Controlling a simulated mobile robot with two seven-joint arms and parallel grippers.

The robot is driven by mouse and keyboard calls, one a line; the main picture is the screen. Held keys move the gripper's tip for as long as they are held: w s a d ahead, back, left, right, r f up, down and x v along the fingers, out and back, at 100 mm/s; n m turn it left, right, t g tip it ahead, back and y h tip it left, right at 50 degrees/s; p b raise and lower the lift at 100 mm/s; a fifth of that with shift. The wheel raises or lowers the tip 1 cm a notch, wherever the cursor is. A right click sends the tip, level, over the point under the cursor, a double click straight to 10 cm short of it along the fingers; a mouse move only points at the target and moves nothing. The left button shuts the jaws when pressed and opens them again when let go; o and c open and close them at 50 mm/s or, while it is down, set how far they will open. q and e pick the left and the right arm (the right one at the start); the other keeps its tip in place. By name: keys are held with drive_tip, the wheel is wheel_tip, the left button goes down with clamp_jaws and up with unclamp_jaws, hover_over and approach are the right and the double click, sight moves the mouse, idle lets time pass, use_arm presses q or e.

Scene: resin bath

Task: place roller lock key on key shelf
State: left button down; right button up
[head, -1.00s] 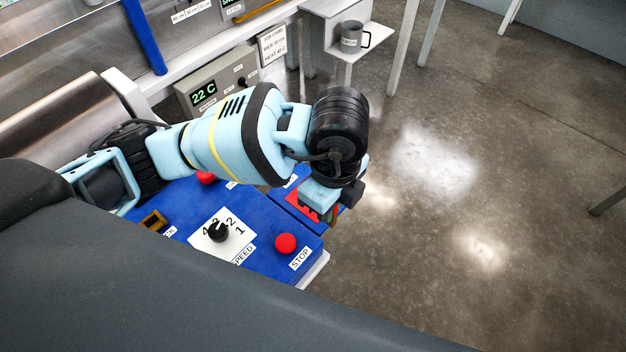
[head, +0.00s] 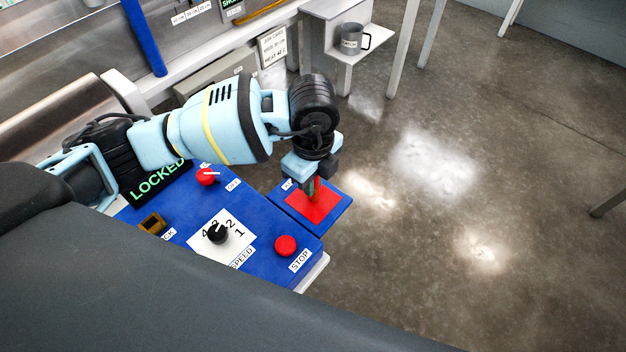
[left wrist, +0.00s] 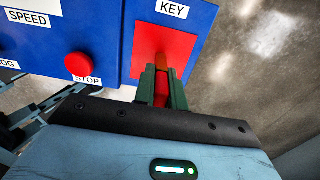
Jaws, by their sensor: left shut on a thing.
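The key shelf (head: 336,206) is a small blue ledge with a red patch at the right end of the blue control panel. It also shows in the left wrist view (left wrist: 195,52) with its KEY label. My left gripper (head: 314,190) points down over the red patch. In the left wrist view its green fingers (left wrist: 162,80) are shut on the roller lock key (left wrist: 161,72), of which only a small orange-brown part shows between them. I cannot tell whether the key touches the patch. My right gripper is in neither view.
The blue panel has a red STOP button (head: 286,246), a black SPEED knob (head: 217,233), a red switch (head: 206,177), a brown-yellow lock socket (head: 152,223) and a LOCKED display (head: 158,184). A grey mug (head: 351,37) stands on a side shelf. Open floor lies right of the key shelf.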

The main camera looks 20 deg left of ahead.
use_arm(q)
drive_tip(key=shift+f, duration=0.2)
drive_tip(key=shift+f, duration=0.15)
drive_tip(key=c, duration=1.5)
unclamp_jaws()
drive_tip(key=shift+o, duration=0.2)
wheel_tip(320, 180, up, 12)
drive_tip(key=shift+r+p, duration=0.2)
drive_tip(key=shift+p, duration=0.35)
